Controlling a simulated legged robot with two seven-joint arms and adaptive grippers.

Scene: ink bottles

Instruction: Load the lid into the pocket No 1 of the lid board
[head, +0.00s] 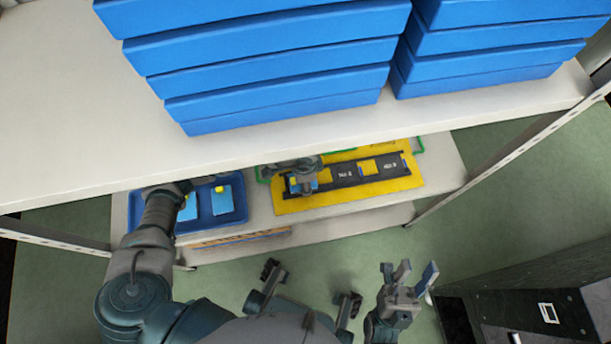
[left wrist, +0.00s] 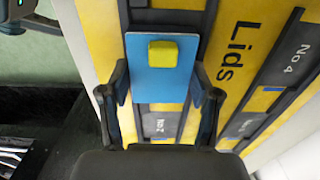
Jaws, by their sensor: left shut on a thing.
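The yellow lid board (head: 405,183) lies on the lower shelf, with a dark strip of numbered pockets. My left gripper (head: 303,176) is at the strip's left end, shut on a blue lid (head: 303,187) with a yellow knob. In the left wrist view the lid (left wrist: 143,88) sits between the fingers of the left gripper (left wrist: 161,92), over the board (left wrist: 228,75) marked "Lids". Labels No 4 and No 2 show there; no No 1 label is readable. Whether the lid touches the board I cannot tell.
A blue tray (head: 235,219) with blue lids (head: 222,201) stands left of the board. The upper shelf (head: 60,120) overhangs the work area and hides part of my left arm. It carries stacked blue boxes (head: 280,90). A black cabinet (head: 540,310) stands at lower right.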

